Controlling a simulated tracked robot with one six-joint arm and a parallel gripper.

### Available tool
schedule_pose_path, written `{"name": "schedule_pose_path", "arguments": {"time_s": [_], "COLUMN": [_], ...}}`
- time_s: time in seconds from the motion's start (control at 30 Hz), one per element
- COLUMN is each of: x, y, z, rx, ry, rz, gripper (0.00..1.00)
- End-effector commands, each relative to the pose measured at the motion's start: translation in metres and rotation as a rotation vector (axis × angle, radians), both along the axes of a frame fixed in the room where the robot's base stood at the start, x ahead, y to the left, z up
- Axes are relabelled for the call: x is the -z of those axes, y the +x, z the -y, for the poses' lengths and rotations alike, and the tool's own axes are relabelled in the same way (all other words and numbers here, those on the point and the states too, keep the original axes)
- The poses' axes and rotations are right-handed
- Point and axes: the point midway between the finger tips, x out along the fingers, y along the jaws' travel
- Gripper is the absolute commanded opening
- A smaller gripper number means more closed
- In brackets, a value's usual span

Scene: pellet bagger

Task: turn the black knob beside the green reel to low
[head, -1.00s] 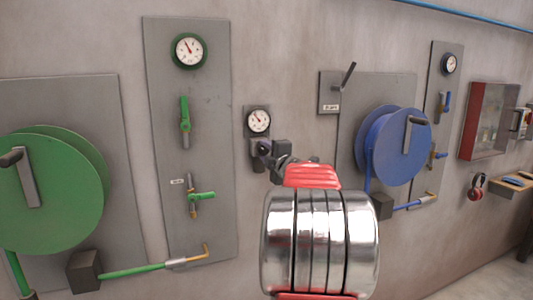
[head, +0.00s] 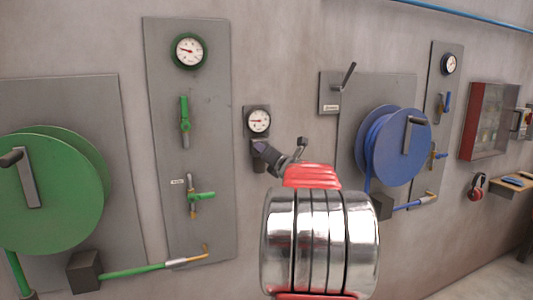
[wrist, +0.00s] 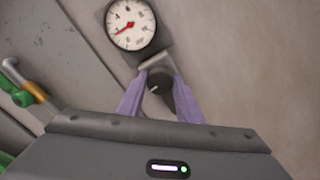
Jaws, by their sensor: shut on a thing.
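The black knob (wrist: 159,84) sits on a small grey plate just below a white-faced gauge (head: 259,121), between the green reel's panel and the blue reel. In the wrist view my gripper (wrist: 157,77) has its two purple fingers on both sides of the knob, shut on it. A pale mark on the knob's face points to the lower left of that view. In the head view my gripper (head: 261,150) largely hides the knob. The gauge needle points left in the head view. The green reel (head: 50,190) is at the far left.
A tall grey panel (head: 215,150) left of the knob carries a green-rimmed gauge (head: 188,51) and two green valve handles. The blue reel (head: 395,145) and a lever plate (head: 330,100) are to the right. Bare wall lies around the knob's plate.

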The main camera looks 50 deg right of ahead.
Motion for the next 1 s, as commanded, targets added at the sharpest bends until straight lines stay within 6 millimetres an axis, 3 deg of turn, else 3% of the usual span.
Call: {"name": "schedule_pose_path", "arguments": {"time_s": [0.03, 0.6, 1.0], "x": [0.0077, 0.0086, 0.0089], "y": [0.0004, 0.0000, -0.0002], "z": [0.0002, 0.0010, 0.0013], "rx": [0.000, -0.001, 0.000], "ry": [-0.028, -0.457, -0.580], "rz": [-0.031, -0.287, -0.362], "gripper": [0.10, 0.10, 0.10]}}
